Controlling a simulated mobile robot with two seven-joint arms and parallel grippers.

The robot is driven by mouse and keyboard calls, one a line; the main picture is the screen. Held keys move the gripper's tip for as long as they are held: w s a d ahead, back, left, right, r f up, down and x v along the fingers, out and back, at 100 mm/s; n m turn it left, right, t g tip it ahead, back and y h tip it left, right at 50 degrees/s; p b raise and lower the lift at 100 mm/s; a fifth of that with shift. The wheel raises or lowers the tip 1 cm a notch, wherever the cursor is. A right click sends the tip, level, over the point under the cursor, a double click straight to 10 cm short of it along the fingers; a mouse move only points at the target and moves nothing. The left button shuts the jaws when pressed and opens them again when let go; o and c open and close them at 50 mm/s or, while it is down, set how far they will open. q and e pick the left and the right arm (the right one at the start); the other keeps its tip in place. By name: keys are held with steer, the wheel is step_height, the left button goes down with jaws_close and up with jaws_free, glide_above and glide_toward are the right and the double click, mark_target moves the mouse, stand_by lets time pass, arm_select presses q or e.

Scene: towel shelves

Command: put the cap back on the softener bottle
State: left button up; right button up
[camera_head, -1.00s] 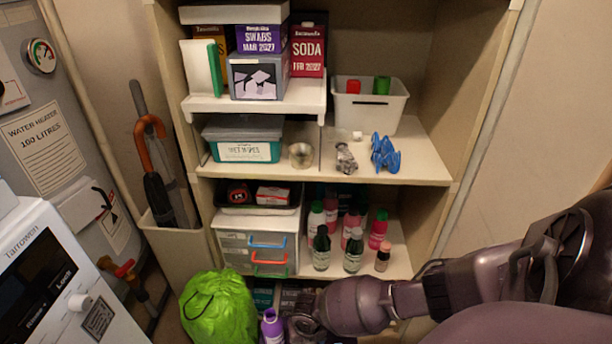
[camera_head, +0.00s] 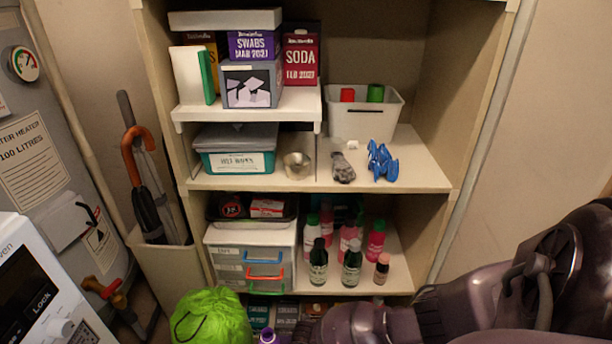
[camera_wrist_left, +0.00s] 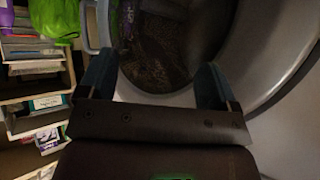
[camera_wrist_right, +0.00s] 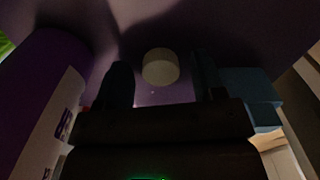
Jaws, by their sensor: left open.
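The purple softener bottle (camera_head: 268,338) shows only its top at the bottom edge of the head view, right of the green bag. In the right wrist view a large purple bottle with a white label (camera_wrist_right: 42,85) stands close, left of my right gripper (camera_wrist_right: 163,88). A small white round piece, possibly the cap (camera_wrist_right: 160,67), appears beyond and between the fingertips. Dim light hides whether the fingers touch anything. My left gripper (camera_wrist_left: 155,85) is open and empty, in front of a round glass door; the head view does not show it.
A green bag (camera_head: 210,320) lies left of the bottle. The shelf unit (camera_head: 420,170) behind holds boxes, a white bin (camera_head: 365,122), a small white piece (camera_head: 352,145) and several bottles. A white appliance (camera_head: 40,300) stands at left; the round door (camera_wrist_left: 262,60) is close to my left gripper.

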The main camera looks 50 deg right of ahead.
steer(key=c, duration=0.8)
steer(key=r, duration=0.1)
steer(key=r+p, duration=0.1)
steer(key=r, duration=0.2)
steer(key=shift+w+r+p, duration=0.25)
steer(key=shift+w+p, duration=0.05)
steer(key=shift+p, duration=0.1)
steer(key=shift+c, duration=0.2)
step_height(320, 180, up, 4)
steer(key=shift+s+r+p, duration=0.1)
steer(key=shift+p, duration=0.65)
arm_select(q)
steer(key=shift+s+a+f+n+g, duration=0.1)
steer(key=shift+s+a+n+g, duration=0.15)
steer(key=shift+s, duration=0.3)
steer(key=shift+s+a+n+g, duration=0.15)
steer(key=shift+s+a+n, duration=0.1)
steer(key=shift+s, duration=0.25)
arm_select(e)
steer(key=shift+s+r, duration=0.25)
steer(key=shift+r, duration=0.4)
arm_select(q)
steer(key=shift+w, duration=0.2)
